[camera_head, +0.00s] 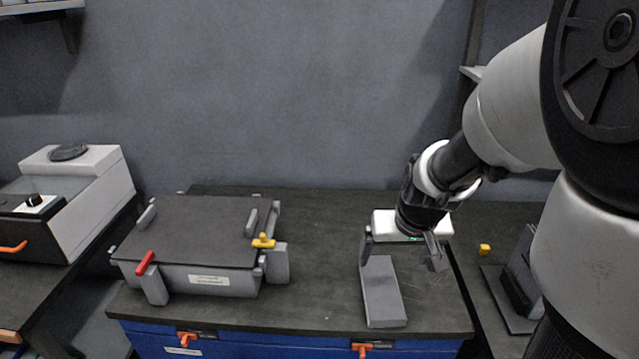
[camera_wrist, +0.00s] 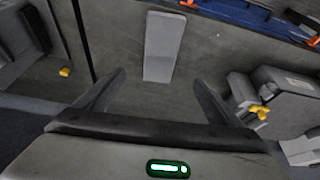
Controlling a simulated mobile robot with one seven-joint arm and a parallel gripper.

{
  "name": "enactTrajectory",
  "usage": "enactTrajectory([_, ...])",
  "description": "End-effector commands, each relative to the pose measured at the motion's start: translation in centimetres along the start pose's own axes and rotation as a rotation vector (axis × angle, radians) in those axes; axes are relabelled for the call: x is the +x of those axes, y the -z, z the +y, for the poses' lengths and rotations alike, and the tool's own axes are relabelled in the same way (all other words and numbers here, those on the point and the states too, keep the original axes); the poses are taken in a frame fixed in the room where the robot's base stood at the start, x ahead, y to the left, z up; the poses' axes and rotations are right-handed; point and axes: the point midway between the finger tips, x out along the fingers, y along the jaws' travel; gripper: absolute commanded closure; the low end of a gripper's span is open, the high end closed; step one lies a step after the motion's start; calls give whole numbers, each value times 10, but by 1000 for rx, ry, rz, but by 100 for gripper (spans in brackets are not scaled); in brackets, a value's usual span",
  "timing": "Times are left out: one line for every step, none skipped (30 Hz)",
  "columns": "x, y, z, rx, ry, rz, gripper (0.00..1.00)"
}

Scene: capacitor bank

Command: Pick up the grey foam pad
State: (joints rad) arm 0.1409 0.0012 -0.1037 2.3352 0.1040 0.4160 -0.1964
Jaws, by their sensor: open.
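The grey foam pad (camera_head: 384,297) is a long, flat rectangular block lying on the dark worktop, right of the large grey case. In the wrist view the pad (camera_wrist: 163,47) lies ahead of the fingers, its near end close to the gap between the fingertips. My gripper (camera_head: 402,258) is above the worktop, over the far end of the pad, pointing down. Its fingers are spread wider than the pad, and in the wrist view nothing is between the fingertips (camera_wrist: 160,82). The far end of the pad is partly close behind the fingers in the head view.
A grey case (camera_head: 205,235) with a red handle (camera_head: 145,262) and a yellow latch (camera_head: 263,241) stands left on the worktop. Bare worktop (camera_head: 320,270) lies between case and pad. A side bench at right holds a small yellow block (camera_head: 484,249) and a dark stand (camera_head: 518,285).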

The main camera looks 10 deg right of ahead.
Motion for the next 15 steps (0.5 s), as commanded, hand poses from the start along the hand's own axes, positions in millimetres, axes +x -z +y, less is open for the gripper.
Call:
enactTrajectory([12, -2, 0, 1, 0, -4, 12])
enactTrajectory([19, -3, 0, 1, 0, -5, 12])
enactTrajectory([28, -3, 0, 1, 0, -5, 12])
enactTrajectory([35, -3, 0, 1, 0, -6, 12])
enactTrajectory([42, -3, 0, 1, 0, -6, 12])
enactTrajectory([51, -3, 0, 1, 0, -6, 12])
enactTrajectory([57, -3, 0, 1, 0, -6, 12])
enactTrajectory([64, -4, 0, 2, -1, -6, 12])
enactTrajectory([72, -3, 0, 2, 0, -5, 12])
enactTrajectory([79, -3, 0, 2, 0, -6, 12])
enactTrajectory([84, -3, 0, 1, 0, -4, 12])
enactTrajectory([91, -3, 0, 1, 0, -4, 12])
enactTrajectory([96, -3, 0, 1, 0, -4, 12])
enactTrajectory([100, -2, 0, 1, 0, -4, 12])
enactTrajectory([104, -2, 0, 1, 0, -3, 12])
